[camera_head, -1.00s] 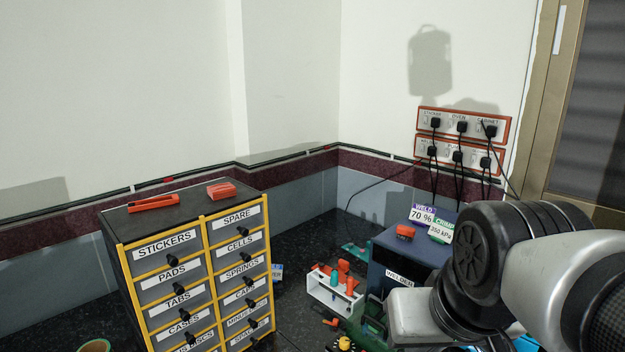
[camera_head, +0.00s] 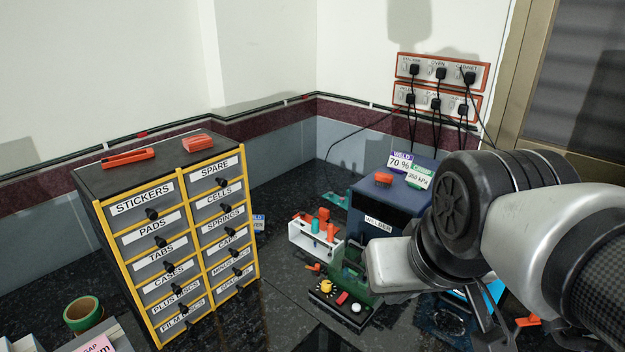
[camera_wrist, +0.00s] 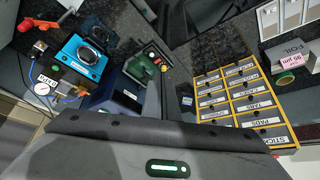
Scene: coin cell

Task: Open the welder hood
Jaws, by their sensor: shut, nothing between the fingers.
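The welder (camera_head: 400,206) is a navy blue box with a white WELDER label on its front, at the right in the head view, partly behind my arm. It also shows as a dark blue box (camera_wrist: 118,98) in the wrist view, upside down. I see no raised hood; where the hood meets the body is not clear.
A yellow-framed drawer cabinet (camera_head: 165,225) stands left. A white rack (camera_head: 316,240) and a green device with coloured buttons (camera_head: 350,290) stand before the welder. A bright blue device (camera_wrist: 84,56) is beyond. Wall sockets with cables (camera_head: 437,88) are behind. Counter between cabinet and rack is clear.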

